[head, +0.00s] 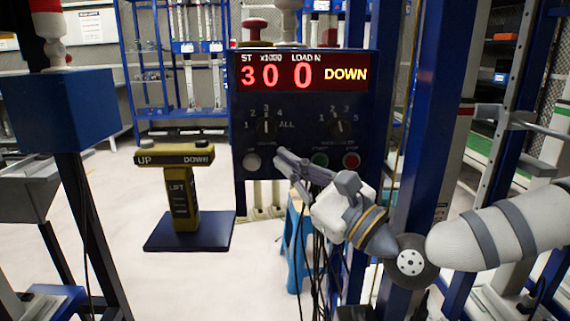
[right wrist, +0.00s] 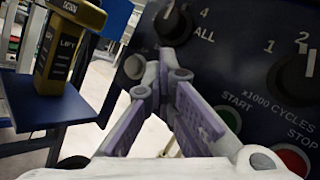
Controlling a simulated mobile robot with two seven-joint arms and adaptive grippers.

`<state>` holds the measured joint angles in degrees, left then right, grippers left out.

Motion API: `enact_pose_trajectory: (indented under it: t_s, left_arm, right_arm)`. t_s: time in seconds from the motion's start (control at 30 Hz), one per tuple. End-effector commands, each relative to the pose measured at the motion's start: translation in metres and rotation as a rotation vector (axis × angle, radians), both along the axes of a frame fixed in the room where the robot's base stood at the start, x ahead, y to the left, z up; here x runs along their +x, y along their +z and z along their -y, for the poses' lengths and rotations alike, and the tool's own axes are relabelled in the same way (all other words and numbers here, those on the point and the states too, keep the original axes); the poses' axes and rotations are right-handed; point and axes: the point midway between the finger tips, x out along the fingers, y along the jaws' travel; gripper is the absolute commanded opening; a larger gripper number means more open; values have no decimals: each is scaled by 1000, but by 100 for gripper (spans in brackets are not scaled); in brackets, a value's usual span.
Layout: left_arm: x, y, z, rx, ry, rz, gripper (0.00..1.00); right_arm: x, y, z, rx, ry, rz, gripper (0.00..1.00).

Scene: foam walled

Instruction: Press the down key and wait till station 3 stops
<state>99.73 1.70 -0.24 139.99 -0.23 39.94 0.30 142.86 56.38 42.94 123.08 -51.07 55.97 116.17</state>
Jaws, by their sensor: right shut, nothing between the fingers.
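The yellow lift pedestal (head: 184,200) stands on a dark blue base left of centre in the head view. Its top bar carries UP at left and the down key (head: 197,160) at right. The pedestal also shows tilted at upper left in the right wrist view (right wrist: 62,45). The dark blue control panel (head: 290,200) has a lit red display (head: 300,72) reading 3, 0, 0 and DOWN. My right gripper (head: 281,157) is shut and empty in front of the panel's lower part, right of the pedestal and apart from the down key. My left gripper is out of view.
The panel has two knobs, a pale button (head: 252,162), a green START button (head: 320,160) and a red STOP button (head: 351,161). A blue post (head: 428,120) rises close by my right arm. A blue box (head: 68,110) on dark legs stands at left.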

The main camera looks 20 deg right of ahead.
Motion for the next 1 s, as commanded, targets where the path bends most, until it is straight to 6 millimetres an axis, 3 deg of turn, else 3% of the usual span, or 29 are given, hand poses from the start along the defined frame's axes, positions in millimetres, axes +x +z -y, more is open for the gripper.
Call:
enact_pose_trajectory:
  t_s: [0.77, 1.0]
  left_arm:
    - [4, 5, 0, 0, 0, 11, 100]
    - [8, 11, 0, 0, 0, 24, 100]
  right_arm:
    - [-20, 0, -5, 1, 0, -1, 0]
    - [-42, 1, -12, 1, 2, 0, 0]
